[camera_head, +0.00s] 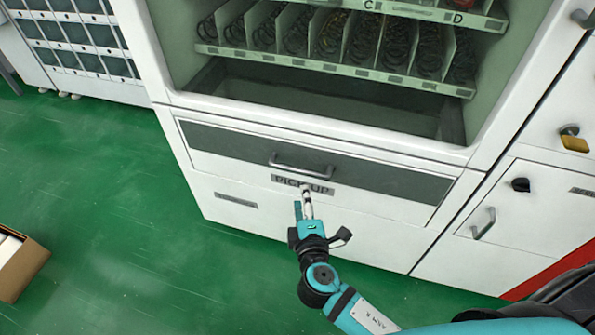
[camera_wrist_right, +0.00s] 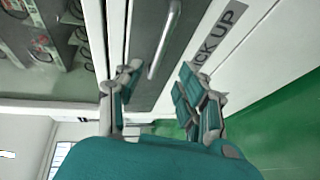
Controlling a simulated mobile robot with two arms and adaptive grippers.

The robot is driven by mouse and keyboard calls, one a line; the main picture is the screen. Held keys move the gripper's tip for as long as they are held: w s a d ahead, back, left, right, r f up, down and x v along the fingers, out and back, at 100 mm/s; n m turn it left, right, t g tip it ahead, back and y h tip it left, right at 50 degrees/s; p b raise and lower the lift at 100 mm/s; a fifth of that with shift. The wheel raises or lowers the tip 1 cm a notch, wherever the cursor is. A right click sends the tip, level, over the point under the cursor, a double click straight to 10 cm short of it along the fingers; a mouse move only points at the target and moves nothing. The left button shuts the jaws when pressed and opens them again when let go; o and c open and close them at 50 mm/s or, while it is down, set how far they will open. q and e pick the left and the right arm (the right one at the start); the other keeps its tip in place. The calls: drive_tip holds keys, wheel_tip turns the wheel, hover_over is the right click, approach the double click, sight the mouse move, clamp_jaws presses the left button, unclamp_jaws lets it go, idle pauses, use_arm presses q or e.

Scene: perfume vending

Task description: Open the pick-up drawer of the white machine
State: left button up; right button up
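The white machine (camera_head: 400,235) has a wide pick-up drawer (camera_head: 230,144) with a dark grey front, which looks shut and flush. A grey bar handle (camera_head: 302,170) sits at the drawer's middle, above a "PICK UP" label (camera_head: 302,185). My right gripper (camera_head: 306,194) is in front of the label, just below the handle in the head view, and partly covers the label. In the right wrist view the gripper (camera_wrist_right: 160,88) is open and empty. The handle (camera_wrist_right: 166,38) appears ahead, between the lines of its two fingers. No contact is visible. My left gripper is not in view.
Spiral racks (camera_head: 335,35) stand behind the machine's upper opening. A white cabinet (camera_head: 530,205) with a handle and yellow padlock (camera_head: 574,139) adjoins on the right. An open cardboard box (camera_head: 22,268) lies at the left. The green floor (camera_head: 130,220) before the machine is clear.

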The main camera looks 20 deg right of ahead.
sight(299, 172)
drive_tip(key=x, duration=1)
drive_tip(key=shift+w+f+b, duration=0.1)
drive_tip(key=shift+b, duration=0.25)
drive_tip(key=shift+w+d+f, duration=0.1)
drive_tip(key=shift+w, duration=0.6)
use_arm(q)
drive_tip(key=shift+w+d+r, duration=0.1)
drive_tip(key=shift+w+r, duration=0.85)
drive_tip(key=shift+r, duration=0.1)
use_arm(e)
drive_tip(key=shift+c, duration=0.3)
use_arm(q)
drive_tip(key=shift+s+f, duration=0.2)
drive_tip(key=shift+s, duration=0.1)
use_arm(e)
clamp_jaws()
